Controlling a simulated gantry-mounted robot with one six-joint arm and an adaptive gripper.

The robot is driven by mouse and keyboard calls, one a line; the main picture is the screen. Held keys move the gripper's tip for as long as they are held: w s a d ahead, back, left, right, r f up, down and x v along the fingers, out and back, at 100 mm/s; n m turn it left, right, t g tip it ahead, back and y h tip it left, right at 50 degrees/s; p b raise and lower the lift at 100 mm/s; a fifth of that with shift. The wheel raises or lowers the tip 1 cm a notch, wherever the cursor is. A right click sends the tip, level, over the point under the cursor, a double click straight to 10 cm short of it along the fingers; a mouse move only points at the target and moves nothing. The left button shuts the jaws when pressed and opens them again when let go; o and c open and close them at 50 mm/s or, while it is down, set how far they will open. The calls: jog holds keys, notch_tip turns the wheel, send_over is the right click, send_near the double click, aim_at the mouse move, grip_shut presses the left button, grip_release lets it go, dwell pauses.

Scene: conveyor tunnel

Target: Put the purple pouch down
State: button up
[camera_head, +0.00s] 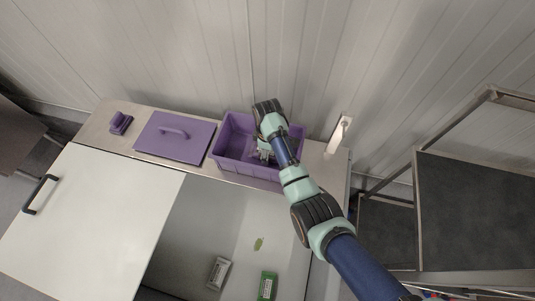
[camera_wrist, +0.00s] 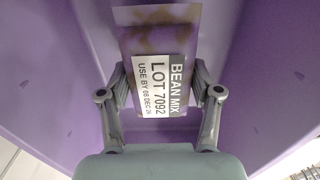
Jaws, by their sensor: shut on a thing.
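The purple pouch (camera_wrist: 160,28) shows in the wrist view, with a white and black label reading "BEAN MIX LOT 7092, USE BY 08 DEC 24". My gripper (camera_wrist: 160,84) is shut on it, one finger at each side edge. The gripper is inside the purple bin (camera_wrist: 55,65), whose walls surround it in this view. In the head view my gripper (camera_head: 265,153) reaches down into the purple bin (camera_head: 228,143) on the counter; my arm hides part of the bin and most of the pouch. I cannot tell whether the pouch touches the bin floor.
A purple lid with a handle (camera_head: 172,141) and a small purple object (camera_head: 120,122) lie left of the bin. A white upright object (camera_head: 339,133) stands right. Below are a white panel (camera_head: 95,225), a green package (camera_head: 267,286) and a grey one (camera_head: 218,273). A ribbed wall is behind.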

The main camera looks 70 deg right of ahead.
jog(key=shift+f, duration=0.9)
jog(key=shift+f, duration=0.15)
jog(key=o, duration=1.7)
notch_tip(320, 180, up, 12)
jog(key=p, duration=0.3)
jog(key=shift+r, duration=0.2)
